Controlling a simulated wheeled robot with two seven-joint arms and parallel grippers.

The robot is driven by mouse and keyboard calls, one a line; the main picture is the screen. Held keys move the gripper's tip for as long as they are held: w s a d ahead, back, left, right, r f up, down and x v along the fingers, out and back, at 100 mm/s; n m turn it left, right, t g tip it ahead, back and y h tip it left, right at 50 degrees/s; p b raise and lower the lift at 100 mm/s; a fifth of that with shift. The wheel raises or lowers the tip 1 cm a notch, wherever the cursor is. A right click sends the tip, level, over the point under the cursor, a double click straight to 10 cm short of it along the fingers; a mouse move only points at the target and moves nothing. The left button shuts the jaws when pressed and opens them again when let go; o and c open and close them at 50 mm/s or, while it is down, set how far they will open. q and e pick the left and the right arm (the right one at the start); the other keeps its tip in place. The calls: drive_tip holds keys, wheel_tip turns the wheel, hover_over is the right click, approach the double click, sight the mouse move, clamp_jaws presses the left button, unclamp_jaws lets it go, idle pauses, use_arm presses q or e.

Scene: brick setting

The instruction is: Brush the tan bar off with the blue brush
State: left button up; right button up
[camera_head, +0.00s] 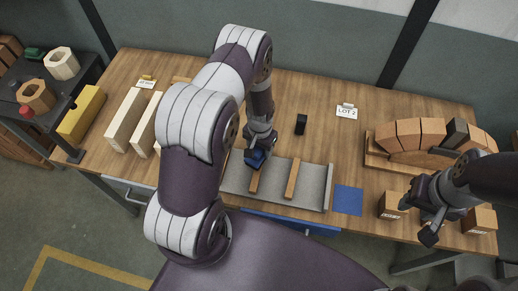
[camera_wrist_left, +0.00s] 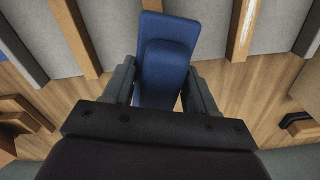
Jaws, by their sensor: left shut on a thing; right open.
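My left gripper (camera_head: 259,148) is shut on the blue brush (camera_head: 256,159) above the back left part of a grey ribbed bed (camera_head: 314,187). The brush (camera_wrist_left: 167,58) also shows between the fingers in the left wrist view. Two tan bars lie across the bed: one tan bar (camera_head: 254,181) just below the brush and another tan bar (camera_head: 291,179) to its right. In the left wrist view, one bar (camera_wrist_left: 242,34) carries a whitish streak; the other bar (camera_wrist_left: 76,38) looks plain. Contact of the brush with a bar cannot be told. My right gripper (camera_head: 431,226) is open and empty.
A blue square (camera_head: 348,200) lies right of the bed. Labelled tan blocks (camera_head: 391,206) (camera_head: 480,219) flank the right gripper. A brick arch (camera_head: 420,134) stands at the back right. A black block (camera_head: 300,124) lies behind the bed. Pale slabs (camera_head: 126,119) stand at the left.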

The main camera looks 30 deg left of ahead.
use_arm(q)
wheel_tip(320, 180, up, 2)
drive_tip(key=shift+s+r+p, duration=0.1)
drive_tip(key=shift+s+p, duration=0.05)
drive_tip(key=shift+p, duration=0.35)
drive_tip(key=shift+w+r+p, duration=0.25)
drive_tip(key=shift+r+p, duration=0.55)
drive_tip(key=shift+r, duration=0.5)
drive_tip(key=shift+s+r, duration=0.2)
drive_tip(key=shift+r, duration=0.05)
drive_tip(key=shift+w+f, duration=0.1)
drive_tip(key=shift+w, duration=0.05)
drive_tip(key=shift+f, duration=0.1)
